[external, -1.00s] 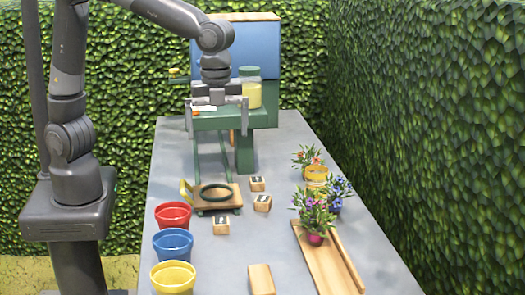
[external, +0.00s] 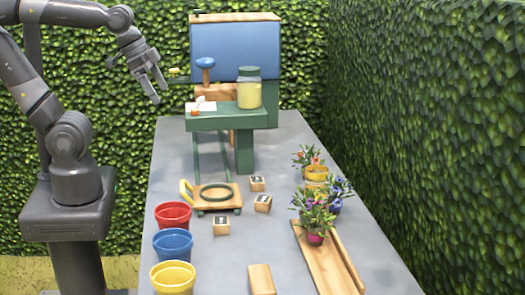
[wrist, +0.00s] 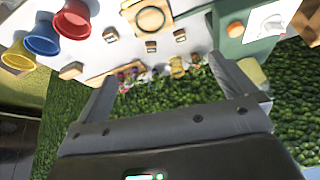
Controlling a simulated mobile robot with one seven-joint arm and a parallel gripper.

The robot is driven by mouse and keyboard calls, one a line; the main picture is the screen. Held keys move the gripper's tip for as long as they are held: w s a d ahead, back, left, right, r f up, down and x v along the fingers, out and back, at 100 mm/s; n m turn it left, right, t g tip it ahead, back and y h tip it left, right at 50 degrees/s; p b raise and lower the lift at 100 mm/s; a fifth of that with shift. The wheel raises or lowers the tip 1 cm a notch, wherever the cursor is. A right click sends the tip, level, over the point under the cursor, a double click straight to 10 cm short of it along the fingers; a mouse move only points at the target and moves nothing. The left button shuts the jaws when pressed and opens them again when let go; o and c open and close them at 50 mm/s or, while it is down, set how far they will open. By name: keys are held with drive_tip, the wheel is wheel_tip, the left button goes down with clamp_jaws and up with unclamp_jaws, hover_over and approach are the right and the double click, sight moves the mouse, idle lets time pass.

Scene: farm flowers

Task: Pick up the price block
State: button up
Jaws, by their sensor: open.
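Three small wooden blocks with dark label faces lie on the grey table: one near the cart's back right (external: 257,184), one a little nearer (external: 263,204) and one in front of the cart (external: 221,227). I cannot tell which is the price block. They also show small in the wrist view, the front one (wrist: 111,35) left of the other two. A plain wooden block (external: 261,280) lies at the table's front. My gripper (external: 160,93) is open and empty, raised beyond the table's back left, away from all the blocks. Its spread fingers also show in the wrist view (wrist: 160,72).
Red (external: 173,216), blue (external: 173,246) and yellow (external: 173,277) pots line the left edge. A wooden cart (external: 229,203) with a green ring stands mid-table. Flowers and a wooden tray (external: 322,262) are right. A green stand (external: 215,122) holds a jar (external: 249,93) at the back.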

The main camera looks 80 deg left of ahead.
drive_tip(key=shift+s+a+f+n, duration=0.2)
drive_tip(key=shift+s+a+n, duration=0.3)
drive_tip(key=shift+s+n, duration=0.3)
drive_tip(key=c, duration=0.8)
drive_tip(key=shift+o, duration=0.2)
drive_tip(key=shift+w, duration=0.1)
drive_tip(key=g, duration=0.5)
hover_over(220, 218)
wheel_tip(220, 218, down, 18)
drive_tip(key=shift+m, duration=0.3)
drive_tip(key=shift+d+f, duration=0.1)
drive_tip(key=shift+f, duration=5.25)
